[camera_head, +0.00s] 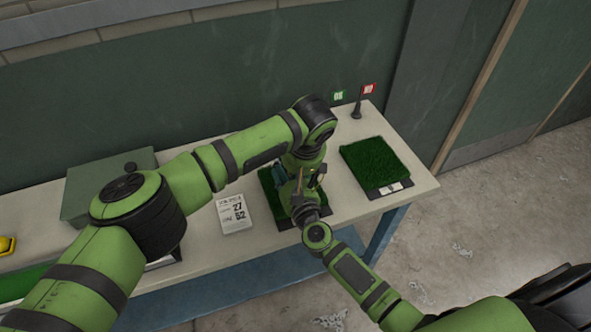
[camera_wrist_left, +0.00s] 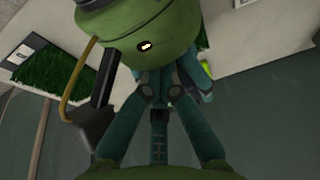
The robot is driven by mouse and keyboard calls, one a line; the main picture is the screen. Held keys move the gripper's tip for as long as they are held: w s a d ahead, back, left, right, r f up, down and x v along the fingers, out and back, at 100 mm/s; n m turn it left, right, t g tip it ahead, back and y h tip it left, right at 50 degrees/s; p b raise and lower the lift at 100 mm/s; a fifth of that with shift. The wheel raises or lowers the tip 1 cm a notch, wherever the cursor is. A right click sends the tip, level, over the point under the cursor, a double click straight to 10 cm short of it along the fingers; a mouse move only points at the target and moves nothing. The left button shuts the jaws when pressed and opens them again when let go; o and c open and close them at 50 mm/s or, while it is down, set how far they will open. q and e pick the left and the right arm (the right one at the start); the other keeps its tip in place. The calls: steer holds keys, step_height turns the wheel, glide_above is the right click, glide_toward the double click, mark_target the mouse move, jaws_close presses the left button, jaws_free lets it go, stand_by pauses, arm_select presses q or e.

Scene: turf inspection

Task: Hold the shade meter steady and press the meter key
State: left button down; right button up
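I cannot make out the shade meter or its key; the arms cover the middle of the near turf sample (camera_head: 267,188). My left gripper (camera_head: 294,180) points down over this turf, its fingers partly hidden by the arm links. In the left wrist view its teal fingers (camera_wrist_left: 160,95) stand apart lower down, but what lies between their tips is unclear. My right gripper (camera_head: 302,200) reaches in from the lower right and is very close to the left one. Its fingertips are hard to see, and a green rounded arm part fills the top of the left wrist view.
A second turf sample (camera_head: 377,160) with a label lies at the right. A green flag (camera_head: 338,96) and a red flag (camera_head: 368,89) stand behind. A card (camera_head: 233,213) with printed numbers lies left of the grippers. A green box (camera_head: 85,190) and a yellow object (camera_head: 7,245) are farther left.

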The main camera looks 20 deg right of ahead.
steer(key=shift+w+d+f, duration=0.1)
steer(key=shift+d+f, duration=0.15)
steer(key=shift+d, duration=0.25)
steer(key=shift+f, duration=0.1)
arm_select(q)
steer(key=v, duration=0.7)
arm_select(e)
steer(key=shift+a, duration=0.15)
arm_select(q)
steer(key=shift+s, duration=0.15)
arm_select(e)
steer(key=shift+s+a+f, duration=0.1)
steer(key=shift+s+f, duration=0.05)
steer(key=shift+s, duration=0.05)
steer(key=o, duration=1.4)
steer(key=shift+w, duration=0.2)
steer(key=shift+r, duration=0.2)
